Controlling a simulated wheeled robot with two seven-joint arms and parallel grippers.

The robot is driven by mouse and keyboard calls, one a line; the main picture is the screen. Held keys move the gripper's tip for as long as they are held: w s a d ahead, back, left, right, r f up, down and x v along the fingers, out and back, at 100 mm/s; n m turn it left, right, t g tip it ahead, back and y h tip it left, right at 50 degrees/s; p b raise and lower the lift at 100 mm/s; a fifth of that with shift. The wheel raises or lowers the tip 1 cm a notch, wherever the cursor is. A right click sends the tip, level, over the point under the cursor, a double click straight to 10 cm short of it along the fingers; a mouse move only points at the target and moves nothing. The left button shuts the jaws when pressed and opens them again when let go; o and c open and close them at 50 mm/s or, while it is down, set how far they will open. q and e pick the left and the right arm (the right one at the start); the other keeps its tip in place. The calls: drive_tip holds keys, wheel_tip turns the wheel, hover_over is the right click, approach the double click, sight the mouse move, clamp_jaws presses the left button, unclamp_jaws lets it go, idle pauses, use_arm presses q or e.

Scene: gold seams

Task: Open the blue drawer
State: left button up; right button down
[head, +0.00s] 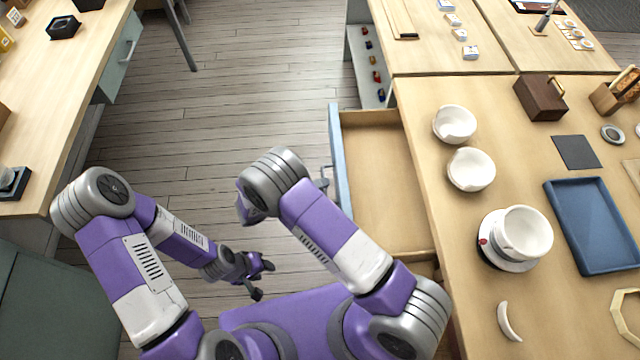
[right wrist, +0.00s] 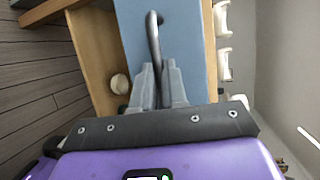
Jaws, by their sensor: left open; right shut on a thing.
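The blue drawer (head: 339,165) stands pulled out from the left side of the wooden table, its wooden inside showing from above. In the right wrist view its blue front (right wrist: 190,40) has a dark bar handle (right wrist: 153,35). My right gripper (right wrist: 158,85) is shut on this handle. In the head view my right arm hides most of that gripper and part of the drawer. My left gripper (head: 264,281) is open and empty over the floor, left of the drawer and apart from it.
On the table (head: 420,100) stand white bowls (head: 470,169), a cup on a saucer (head: 522,233), a blue tray (head: 592,225) and a brown box (head: 541,97). The floor (head: 230,110) left of the drawer is clear.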

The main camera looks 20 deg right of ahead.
drive_tip(key=c, duration=1.2)
unclamp_jaws()
drive_tip(key=shift+p+v, duration=0.6)
drive_tip(key=shift+v, duration=3.2)
